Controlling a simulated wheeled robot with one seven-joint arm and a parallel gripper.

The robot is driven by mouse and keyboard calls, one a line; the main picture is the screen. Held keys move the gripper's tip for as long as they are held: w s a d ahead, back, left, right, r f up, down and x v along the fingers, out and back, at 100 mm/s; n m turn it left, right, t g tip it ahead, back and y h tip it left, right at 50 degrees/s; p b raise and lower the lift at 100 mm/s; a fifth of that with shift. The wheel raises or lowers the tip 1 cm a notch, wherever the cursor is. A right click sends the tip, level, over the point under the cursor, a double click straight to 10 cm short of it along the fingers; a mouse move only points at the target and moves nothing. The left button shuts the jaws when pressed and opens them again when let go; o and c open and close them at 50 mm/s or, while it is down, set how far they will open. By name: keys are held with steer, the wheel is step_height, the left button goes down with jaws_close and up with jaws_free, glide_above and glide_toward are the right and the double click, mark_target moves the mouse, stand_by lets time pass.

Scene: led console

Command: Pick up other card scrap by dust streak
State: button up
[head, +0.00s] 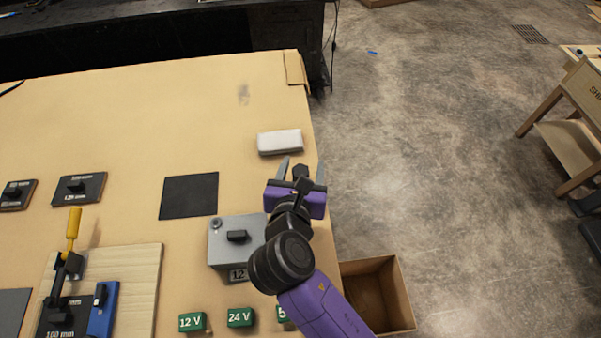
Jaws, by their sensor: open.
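A tan card-like piece (295,68) lies at the far right corner of the tan worktable (150,115), close to the table's colour. No second card scrap can be made out for certain. My gripper (301,170) is open, its two fingers pointing toward the back of the table near the right edge. It is nearer than the card piece and apart from it, just in front of a white block (280,142). Nothing shows between the fingers.
A black square pad (189,196) and a grey box (228,240) lie left of my arm. Green voltage blocks (240,317) line the front. An open cardboard box (385,300) stands off the right edge. The back of the table is mostly clear.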

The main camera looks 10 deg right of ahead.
jaws_close()
stand_by(0.4)
